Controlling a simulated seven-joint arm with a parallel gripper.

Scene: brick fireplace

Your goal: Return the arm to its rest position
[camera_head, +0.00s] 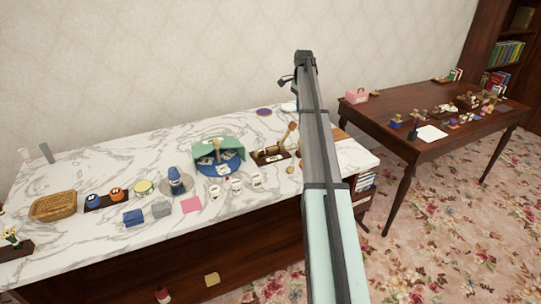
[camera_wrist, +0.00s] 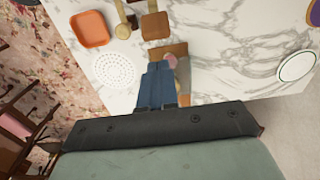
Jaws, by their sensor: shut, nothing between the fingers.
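My arm (camera_head: 325,170) rises from the bottom edge of the head view, in front of the right end of the marble counter. Its upper end (camera_head: 304,60) stands above the counter against the wall. I cannot make out my fingers clearly in the head view. In the wrist view my gripper (camera_wrist: 158,75) shows as two blue-grey fingers pressed together, with nothing held. Its tips overlap a brown wooden piece (camera_wrist: 178,50) in the picture; I cannot tell the height between them.
The marble counter (camera_head: 100,165) carries a wicker basket (camera_head: 53,206), a green and blue item (camera_head: 218,155) and several small objects. A wooden table (camera_head: 400,100) with small items stands right. The wrist view shows an orange tray (camera_wrist: 90,29) and a white perforated disc (camera_wrist: 115,69).

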